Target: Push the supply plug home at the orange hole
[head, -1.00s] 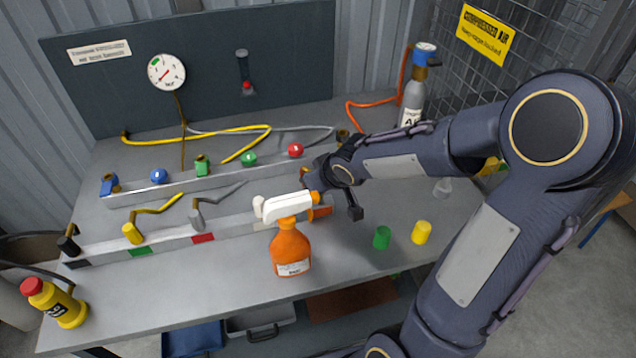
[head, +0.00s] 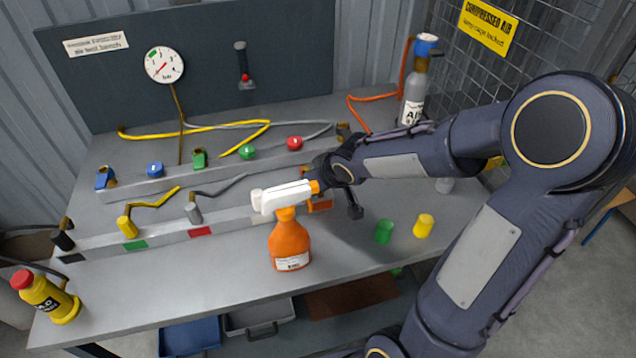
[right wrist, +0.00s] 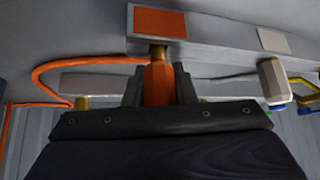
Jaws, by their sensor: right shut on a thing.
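The orange supply plug (right wrist: 158,84) is between the fingers of my right gripper (right wrist: 160,92) in the right wrist view. Its end meets a brass piece (right wrist: 159,51) at the rail, by the orange mark (right wrist: 159,22). I cannot tell how deep it sits. In the head view my right gripper (head: 322,178) is behind the spray bottle's head, and the orange mark (head: 320,205) shows just in front of it. An orange hose (right wrist: 60,65) loops away to the left in the wrist view. My left gripper is not in view.
An orange spray bottle (head: 289,243) with a white head stands close in front of my right gripper. Green (head: 384,231) and yellow (head: 424,226) cups stand to the right. Grey (head: 194,212) and yellow (head: 127,227) plugs sit along the front rail. The front bench strip is mostly clear.

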